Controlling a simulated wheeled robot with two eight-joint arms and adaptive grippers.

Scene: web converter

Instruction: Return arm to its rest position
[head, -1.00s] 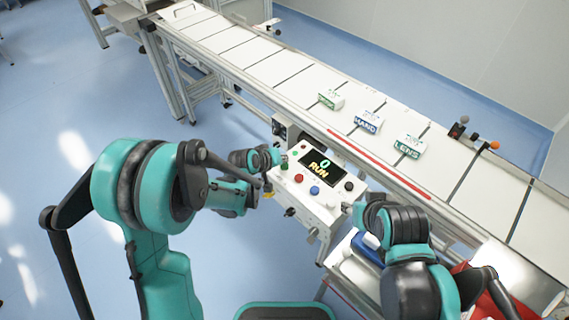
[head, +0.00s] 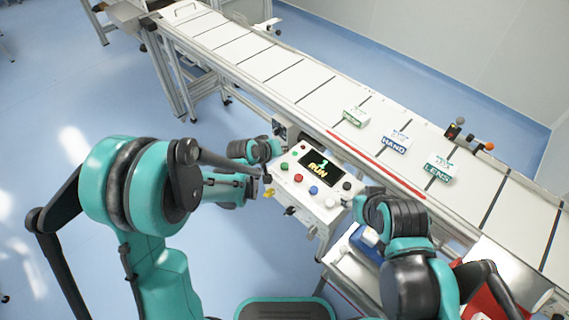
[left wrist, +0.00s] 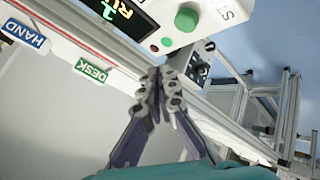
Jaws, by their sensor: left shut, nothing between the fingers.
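My left arm (head: 150,195) reaches in from the left in the head view, its wrist beside the left end of the white control box (head: 318,215). My left gripper (left wrist: 160,76) is shut and empty in the left wrist view, its fingertips apart from the box. The green button (left wrist: 186,19) lies above the tips there. The box's display (head: 316,166) reads 1 RUN. My right arm (head: 395,225) is folded at the lower right; its gripper cannot be made out.
A long white conveyor (head: 290,75) runs behind the box. Labelled cartons ride on it, including HAND (head: 395,142) and LENS (head: 438,173). A cart with a blue item (head: 367,243) and a red bin (head: 490,290) stands at the lower right. Open blue floor lies at left.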

